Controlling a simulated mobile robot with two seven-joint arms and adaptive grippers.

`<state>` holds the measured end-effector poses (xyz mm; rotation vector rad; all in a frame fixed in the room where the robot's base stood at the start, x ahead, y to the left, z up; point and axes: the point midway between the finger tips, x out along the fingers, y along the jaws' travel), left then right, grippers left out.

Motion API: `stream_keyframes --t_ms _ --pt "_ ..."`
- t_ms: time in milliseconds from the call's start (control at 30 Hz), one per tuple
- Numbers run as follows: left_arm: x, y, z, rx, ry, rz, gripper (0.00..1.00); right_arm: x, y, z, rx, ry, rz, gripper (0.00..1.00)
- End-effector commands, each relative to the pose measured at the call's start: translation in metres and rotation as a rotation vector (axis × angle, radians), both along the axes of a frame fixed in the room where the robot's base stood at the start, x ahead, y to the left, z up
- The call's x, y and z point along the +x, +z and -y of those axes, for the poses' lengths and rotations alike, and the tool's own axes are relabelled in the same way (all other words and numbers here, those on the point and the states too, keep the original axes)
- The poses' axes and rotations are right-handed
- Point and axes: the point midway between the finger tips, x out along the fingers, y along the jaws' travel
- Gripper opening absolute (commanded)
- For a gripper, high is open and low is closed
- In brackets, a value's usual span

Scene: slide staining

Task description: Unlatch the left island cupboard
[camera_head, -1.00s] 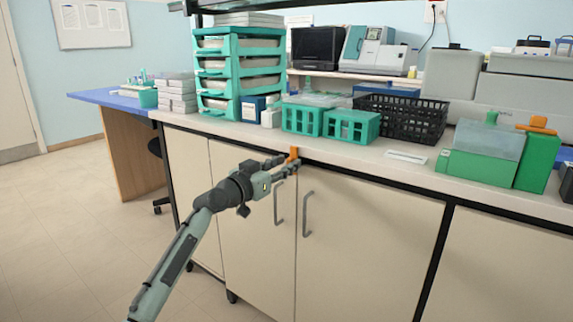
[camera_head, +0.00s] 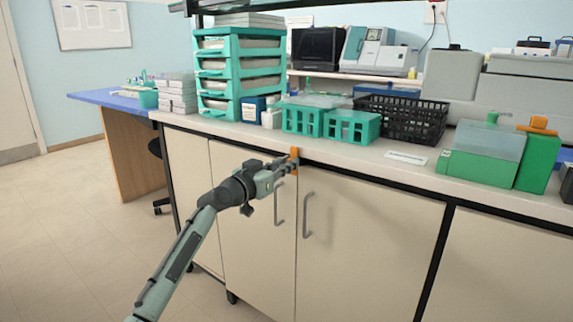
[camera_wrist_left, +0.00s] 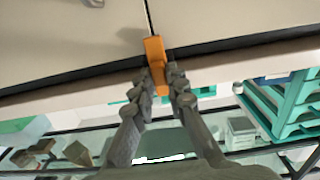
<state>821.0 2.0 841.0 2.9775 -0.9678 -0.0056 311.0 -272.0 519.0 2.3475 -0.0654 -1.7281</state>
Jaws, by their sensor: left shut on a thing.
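The left island cupboard (camera_head: 345,235) has two pale doors with grey bar handles (camera_head: 307,215), and both doors are closed. An orange latch (camera_head: 294,157) sits at the top of the seam between the doors, under the counter edge. It also shows in the left wrist view (camera_wrist_left: 155,52), standing upright across the seam. My left gripper (camera_head: 288,165) is shut on the orange latch, and in the left wrist view its fingers (camera_wrist_left: 168,82) lie on either side of it. My right gripper is not in view.
The counter (camera_head: 405,160) above holds teal racks (camera_head: 351,127), a black basket (camera_head: 400,118), a teal drawer tower (camera_head: 238,75) and a green box (camera_head: 480,158). The floor (camera_head: 70,240) at left is clear.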

Motion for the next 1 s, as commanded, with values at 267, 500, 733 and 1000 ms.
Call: stream_keyframes --t_ms 267,500,733,1000 --pt "0.001 0.002 0.000 -0.094 0.001 -0.065 0.00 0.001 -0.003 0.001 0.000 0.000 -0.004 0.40" --pt "0.001 0.003 0.000 -0.258 0.001 -0.183 0.00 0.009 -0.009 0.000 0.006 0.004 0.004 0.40" --pt "0.002 0.003 -0.001 -0.438 0.000 -0.313 0.00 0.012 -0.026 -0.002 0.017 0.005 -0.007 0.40" --pt "0.002 0.003 -0.002 -0.645 -0.001 -0.464 0.00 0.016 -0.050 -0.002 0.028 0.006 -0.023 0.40"
